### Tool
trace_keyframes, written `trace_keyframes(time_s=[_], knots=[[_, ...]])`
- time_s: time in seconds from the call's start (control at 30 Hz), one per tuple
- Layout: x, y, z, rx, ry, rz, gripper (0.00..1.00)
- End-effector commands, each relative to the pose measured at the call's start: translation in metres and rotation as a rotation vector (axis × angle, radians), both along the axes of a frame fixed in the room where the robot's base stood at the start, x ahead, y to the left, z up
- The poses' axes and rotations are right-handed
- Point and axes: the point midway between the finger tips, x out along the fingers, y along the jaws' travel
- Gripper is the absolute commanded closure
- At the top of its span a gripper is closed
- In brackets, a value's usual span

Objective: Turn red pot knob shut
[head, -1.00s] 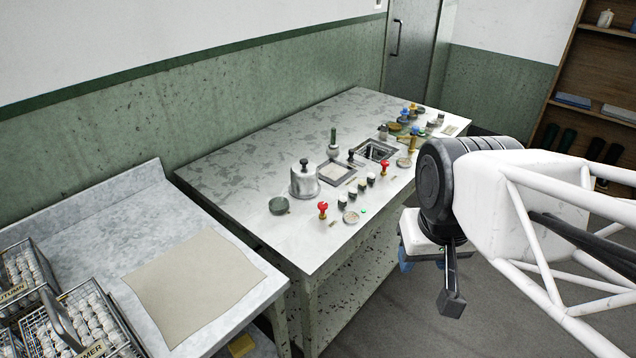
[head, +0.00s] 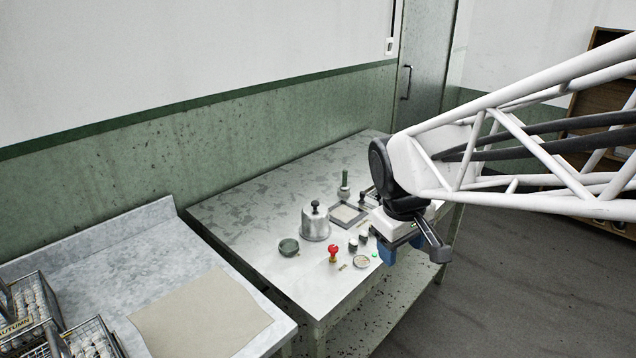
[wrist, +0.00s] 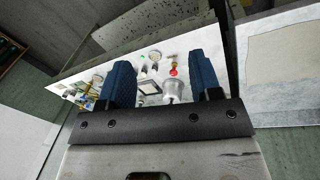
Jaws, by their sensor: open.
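A red knob (head: 333,252) stands upright near the front edge of the metal-topped table, in front of a silver lidded pot (head: 316,224). In the wrist view, the red knob (wrist: 174,71) and the silver pot (wrist: 173,90) show between my blue fingers. My gripper (head: 402,247) is open and empty, above the table's front edge and to the right of the red knob, apart from it. In the wrist view, my gripper (wrist: 160,68) has its two fingers spread wide. A second red knob, seen earlier farther right, is hidden behind my arm in the head view.
The table's left end is clear.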

Motion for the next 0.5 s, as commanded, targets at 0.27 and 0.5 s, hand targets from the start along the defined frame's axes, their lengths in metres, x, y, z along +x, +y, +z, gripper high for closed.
trace_keyframes(time_s=[0.27, 0.5], knots=[[0.056, 0.016, -0.015, -0.064, 0.064, 0.187, 0.42], [0.103, 0.033, -0.032, -0.119, 0.12, 0.35, 0.42]])
